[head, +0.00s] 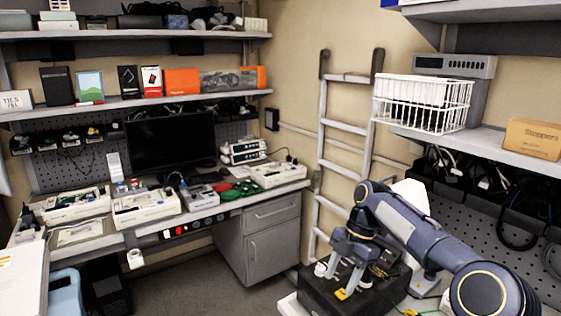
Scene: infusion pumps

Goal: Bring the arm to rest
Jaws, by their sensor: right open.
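My right arm comes in from the lower right, dark blue and grey, bent at a joint near the ladder. My right gripper (341,272) points down, its fingers apart, over the black case (318,291) on the bench at the lower right. I see nothing held between the fingers. Whether the fingertips touch the case is hard to tell. My left gripper is out of view.
Behind the arm stands a grey ladder (329,150). Above it, a shelf carries a white wire basket (423,103) and a cardboard box (532,139). At left, a workbench holds white pump units (146,206) and a dark monitor (170,141). Open floor lies between.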

